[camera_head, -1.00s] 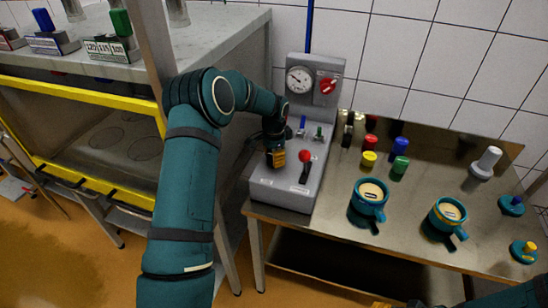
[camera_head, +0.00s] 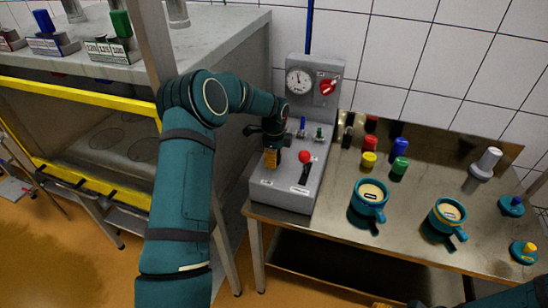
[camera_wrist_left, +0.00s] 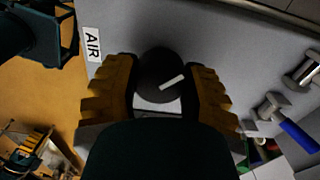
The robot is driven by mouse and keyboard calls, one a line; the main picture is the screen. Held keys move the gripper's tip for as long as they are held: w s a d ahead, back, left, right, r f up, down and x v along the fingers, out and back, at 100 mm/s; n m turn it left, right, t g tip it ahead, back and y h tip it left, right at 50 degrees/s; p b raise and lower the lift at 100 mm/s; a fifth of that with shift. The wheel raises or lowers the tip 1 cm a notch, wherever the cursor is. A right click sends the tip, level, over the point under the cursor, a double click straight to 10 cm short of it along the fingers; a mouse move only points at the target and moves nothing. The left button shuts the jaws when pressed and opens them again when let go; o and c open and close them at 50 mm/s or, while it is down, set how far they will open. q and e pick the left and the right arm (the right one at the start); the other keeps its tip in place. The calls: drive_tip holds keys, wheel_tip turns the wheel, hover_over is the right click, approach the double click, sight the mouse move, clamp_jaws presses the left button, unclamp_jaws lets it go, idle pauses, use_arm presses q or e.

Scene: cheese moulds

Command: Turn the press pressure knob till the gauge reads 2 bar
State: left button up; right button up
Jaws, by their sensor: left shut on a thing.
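The grey press control box (camera_head: 285,190) stands at the left end of the steel table. Its round white gauge (camera_head: 299,81) has a dark needle pointing roughly straight up; the numbers are too small to read. My left gripper (camera_head: 271,158) is over the left part of the box top. In the left wrist view, its ridged orange fingers are shut on the round black pressure knob (camera_wrist_left: 160,76), one on each side. The knob's white mark slants up to the right, beside the "AIR" label (camera_wrist_left: 93,43). A bit of my right gripper (camera_head: 381,305) shows at the bottom edge, mostly cut off.
A red knob (camera_head: 328,87) sits right of the gauge. Blue (camera_head: 302,124) and green (camera_head: 319,133) levers and a red-balled lever (camera_head: 305,158) stand near my left gripper. Two teal moulds (camera_head: 369,199) and several coloured pieces occupy the table.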

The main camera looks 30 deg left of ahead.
idle(0.3)
use_arm(q)
drive_tip(key=shift+f, duration=0.1)
drive_tip(key=o, duration=1.3)
drive_tip(key=shift+c, duration=0.2)
wheel_tip(320, 180, up, 12)
